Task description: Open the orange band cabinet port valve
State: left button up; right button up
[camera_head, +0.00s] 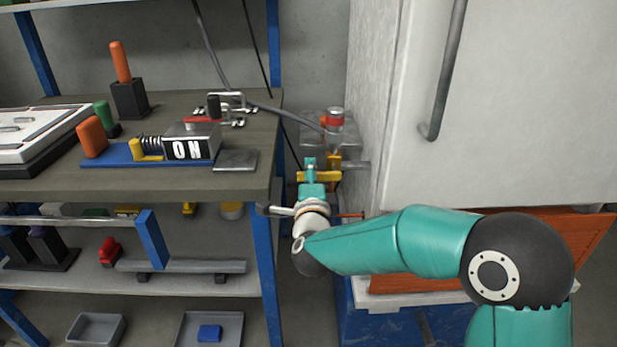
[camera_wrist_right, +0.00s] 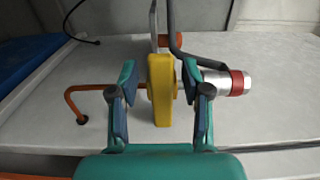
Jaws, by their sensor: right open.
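My right gripper (camera_head: 312,172) reaches in from the right, between the shelf unit and the white cabinet. In the right wrist view the gripper (camera_wrist_right: 161,80) is open, with a finger on each side of a yellow upright piece (camera_wrist_right: 161,92). The left finger looks close to it; I cannot tell if either touches. The yellow piece (camera_head: 333,177) is partly hidden by the gripper in the head view. A silver cylinder with a red-orange band (camera_head: 335,121) stands just behind it; it lies right of the fingers in the wrist view (camera_wrist_right: 230,83). My left gripper is out of view.
The white cabinet (camera_head: 500,100) with its grey handle (camera_head: 446,75) closes off the right. The shelf unit's wooden top (camera_head: 230,185) and blue post (camera_head: 265,260) are close on the left. A bent orange rod (camera_wrist_right: 75,100) rises left of the fingers.

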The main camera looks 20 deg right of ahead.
jog(key=shift+c, duration=0.2)
grip_shut()
jog(key=shift+a+f, duration=0.1)
jog(key=shift+a, duration=0.05)
